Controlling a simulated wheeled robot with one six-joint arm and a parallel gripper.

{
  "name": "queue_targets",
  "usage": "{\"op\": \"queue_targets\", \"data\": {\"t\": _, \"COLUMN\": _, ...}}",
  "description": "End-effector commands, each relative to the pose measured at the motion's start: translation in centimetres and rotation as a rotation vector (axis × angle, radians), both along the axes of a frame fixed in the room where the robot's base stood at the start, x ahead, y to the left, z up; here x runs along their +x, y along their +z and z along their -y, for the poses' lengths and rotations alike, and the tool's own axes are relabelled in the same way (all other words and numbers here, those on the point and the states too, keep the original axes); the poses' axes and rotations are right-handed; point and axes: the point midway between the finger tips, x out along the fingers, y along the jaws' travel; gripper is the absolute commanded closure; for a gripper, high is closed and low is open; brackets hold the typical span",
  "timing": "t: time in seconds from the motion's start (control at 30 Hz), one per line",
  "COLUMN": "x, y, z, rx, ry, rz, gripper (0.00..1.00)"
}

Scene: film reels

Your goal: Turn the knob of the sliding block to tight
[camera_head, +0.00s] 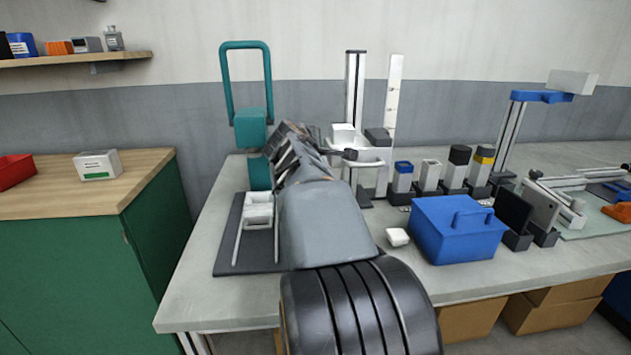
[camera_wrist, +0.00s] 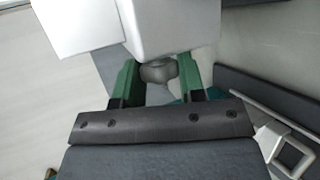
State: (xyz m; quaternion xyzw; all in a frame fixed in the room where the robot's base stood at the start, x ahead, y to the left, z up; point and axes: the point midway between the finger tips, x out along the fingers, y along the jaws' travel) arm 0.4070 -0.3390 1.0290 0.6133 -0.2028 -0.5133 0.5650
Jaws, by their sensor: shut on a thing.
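The sliding block (camera_head: 342,132) is a white block low on an upright rail (camera_head: 355,88) at the back of the bench. In the wrist view a white block (camera_wrist: 165,28) fills the top middle, with a small grey rounded knob (camera_wrist: 158,73) at its near side. My gripper (camera_wrist: 158,80) has its green fingers on either side of the knob and is shut on it. In the head view my arm reaches away to the block, and my gripper (camera_head: 337,152) is small there. The knob's tight or loose marking cannot be read.
A white scale post (camera_head: 393,100) is right of the rail. Several small holders, a blue box (camera_head: 455,245) and a white piece (camera_head: 397,237) lie to the right.

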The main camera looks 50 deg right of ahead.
Motion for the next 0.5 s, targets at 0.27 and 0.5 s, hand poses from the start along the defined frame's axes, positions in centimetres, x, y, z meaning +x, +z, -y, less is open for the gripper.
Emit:
{"op": "queue_targets", "data": {"t": 0.27, "x": -0.08, "y": -1.86, "z": -0.06, "rx": -0.144, "ry": 0.000, "rz": 0.172, "gripper": 0.87}}
{"op": "queue_targets", "data": {"t": 0.5, "x": -0.07, "y": -1.62, "z": -0.04, "rx": -0.254, "ry": -0.001, "rz": 0.301, "gripper": 0.87}}
